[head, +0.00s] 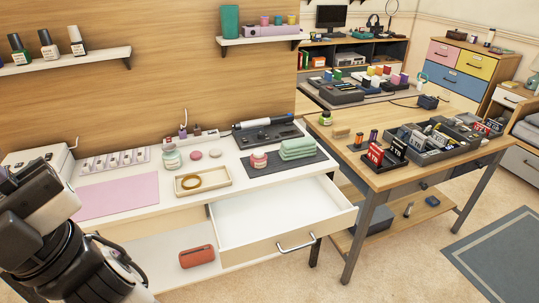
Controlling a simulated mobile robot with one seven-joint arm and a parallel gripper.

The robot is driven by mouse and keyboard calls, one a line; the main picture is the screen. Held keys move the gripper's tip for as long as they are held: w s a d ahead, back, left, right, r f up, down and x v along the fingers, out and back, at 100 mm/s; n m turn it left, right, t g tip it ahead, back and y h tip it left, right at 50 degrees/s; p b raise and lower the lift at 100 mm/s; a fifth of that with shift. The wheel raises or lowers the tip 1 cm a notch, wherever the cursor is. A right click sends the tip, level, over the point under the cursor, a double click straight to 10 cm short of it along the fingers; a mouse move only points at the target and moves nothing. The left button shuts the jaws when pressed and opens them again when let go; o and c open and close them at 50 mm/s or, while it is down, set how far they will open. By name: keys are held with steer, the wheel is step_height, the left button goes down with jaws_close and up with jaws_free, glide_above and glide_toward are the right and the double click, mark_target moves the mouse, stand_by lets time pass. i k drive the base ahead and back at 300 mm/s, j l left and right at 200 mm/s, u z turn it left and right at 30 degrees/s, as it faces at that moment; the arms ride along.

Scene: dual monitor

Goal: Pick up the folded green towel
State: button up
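The folded green towel (297,148) lies in a small stack on a dark grey mat (290,165), toward the right end of the white desk. A pink-labelled jar (259,160) stands on the mat just left of the towel. My arm shows at the lower left of the head view, well apart from the towel. My gripper's fingers do not show in this view.
An open, empty drawer (270,212) sticks out from the desk below the towel. A tray (203,181) with a ring-shaped item, another jar (171,157) and a pink mat (117,195) lie to the left. A wooden table (385,178) with several small goods stands right.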

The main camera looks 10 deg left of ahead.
mark_target(304, 147)
steer(key=i+j+u, duration=0.15)
steer(key=i, duration=0.7)
steer(key=i+j+u, duration=0.2)
steer(key=i, duration=0.65)
